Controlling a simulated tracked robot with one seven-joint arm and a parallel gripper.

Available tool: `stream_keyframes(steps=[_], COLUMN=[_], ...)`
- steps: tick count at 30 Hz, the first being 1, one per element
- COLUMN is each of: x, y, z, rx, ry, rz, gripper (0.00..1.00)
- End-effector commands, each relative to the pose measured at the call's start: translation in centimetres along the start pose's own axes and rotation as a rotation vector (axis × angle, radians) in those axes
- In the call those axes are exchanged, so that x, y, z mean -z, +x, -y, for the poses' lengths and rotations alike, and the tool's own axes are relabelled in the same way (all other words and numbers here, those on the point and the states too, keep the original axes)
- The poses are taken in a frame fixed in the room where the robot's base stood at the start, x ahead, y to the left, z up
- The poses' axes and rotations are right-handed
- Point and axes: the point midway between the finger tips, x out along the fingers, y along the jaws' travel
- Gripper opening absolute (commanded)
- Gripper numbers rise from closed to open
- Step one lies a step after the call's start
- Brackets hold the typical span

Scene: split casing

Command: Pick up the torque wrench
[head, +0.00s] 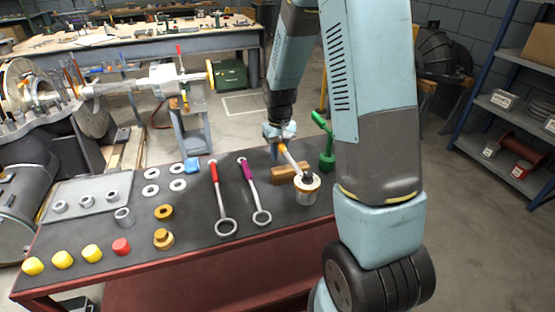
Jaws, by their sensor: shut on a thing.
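My gripper (280,133) is at the back right of the dark bench top, shut on the upper end of a tool with a pale shaft, which looks like the torque wrench (292,157). The tool slants down to the right. A red-handled ring wrench (214,180) and a purple-handled ring wrench (250,180) lie flat to the left. My arm hides the bench's right end.
A wooden block (284,173) lies just behind the cup. A green stand (326,150) rises close to the right of my gripper. Washers, brass parts, yellow knobs (62,259), a red knob (121,246) and a grey tray (80,190) occupy the bench's left.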

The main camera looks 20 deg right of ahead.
Motion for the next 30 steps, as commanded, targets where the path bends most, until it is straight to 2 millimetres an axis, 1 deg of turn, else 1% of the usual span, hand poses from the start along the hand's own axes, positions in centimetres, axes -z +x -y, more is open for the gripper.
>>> stream_keyframes(steps=[1,9,15,21,24,30], x=[-0.6,-3.5,-6.9,-9.3,-10.1,-10.9], y=[-0.9,-5.2,-6.8,-8.0,-8.4,-8.8], z=[0.4,2.3,4.4,5.9,6.4,6.9], rx=[0.000,0.000,0.000,0.000,0.000,0.000], ry=[-0.002,-0.003,-0.003,-0.002,-0.002,-0.001], rz=[-0.002,-0.004,-0.002,-0.002,0.000,0.000], gripper=[0.00,0.00,0.00,0.00,0.00,0.00])
